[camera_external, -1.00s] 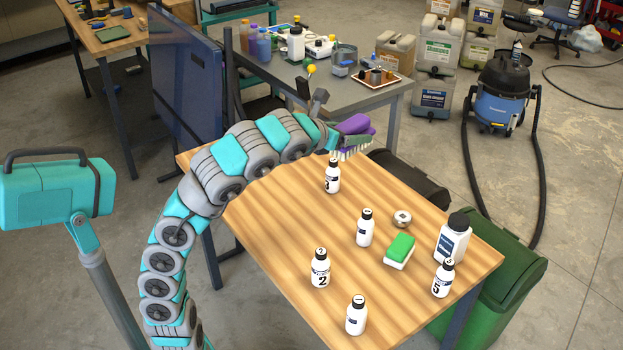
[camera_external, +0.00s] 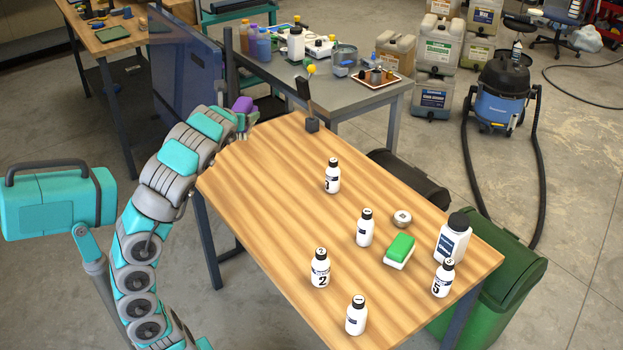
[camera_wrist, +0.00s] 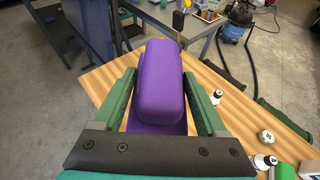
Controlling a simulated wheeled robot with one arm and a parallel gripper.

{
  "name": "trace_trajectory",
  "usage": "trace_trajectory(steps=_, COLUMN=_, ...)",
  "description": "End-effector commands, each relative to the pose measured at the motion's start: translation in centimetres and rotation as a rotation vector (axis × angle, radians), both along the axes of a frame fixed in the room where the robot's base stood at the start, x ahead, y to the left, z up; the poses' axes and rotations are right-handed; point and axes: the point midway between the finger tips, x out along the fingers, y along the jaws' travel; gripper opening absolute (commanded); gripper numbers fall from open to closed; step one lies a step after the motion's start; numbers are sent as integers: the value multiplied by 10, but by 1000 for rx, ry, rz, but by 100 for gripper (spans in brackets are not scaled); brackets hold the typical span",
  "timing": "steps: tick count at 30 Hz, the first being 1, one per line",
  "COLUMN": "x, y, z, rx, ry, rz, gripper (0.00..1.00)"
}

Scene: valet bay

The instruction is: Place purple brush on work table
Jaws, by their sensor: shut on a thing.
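The purple brush (camera_wrist: 160,80) is held between the two green fingers of my gripper (camera_wrist: 158,100) in the wrist view. In the external view the brush (camera_external: 243,104) shows small, with my gripper (camera_external: 243,120) at the far left corner of the work table (camera_external: 260,190). The wooden work table top also shows below and beside the brush in the wrist view (camera_wrist: 228,95). The bristles are hidden from the wrist camera, and I cannot tell whether the brush touches the table.
White numbered bottles (camera_external: 320,268), a green-and-white sponge (camera_external: 400,250), a round white object (camera_external: 402,218) and a larger white bottle (camera_external: 453,238) stand on the table's near and right parts. A dark block with a post (camera_external: 311,124) is at the far edge. The left-middle table is clear.

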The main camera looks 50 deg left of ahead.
Motion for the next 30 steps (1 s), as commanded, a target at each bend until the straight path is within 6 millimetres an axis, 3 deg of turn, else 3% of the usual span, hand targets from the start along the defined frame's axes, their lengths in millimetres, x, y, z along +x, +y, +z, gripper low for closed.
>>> trace_trajectory(steps=5, x=-2, y=0, z=-17, rx=1, ry=-2, rz=-3, gripper=14)
trace_trajectory(steps=11, x=-2, y=0, z=-54, rx=1, ry=4, rz=-2, gripper=14)
trace_trajectory(steps=30, x=-2, y=0, z=-211, rx=3, ry=3, rz=2, gripper=14)
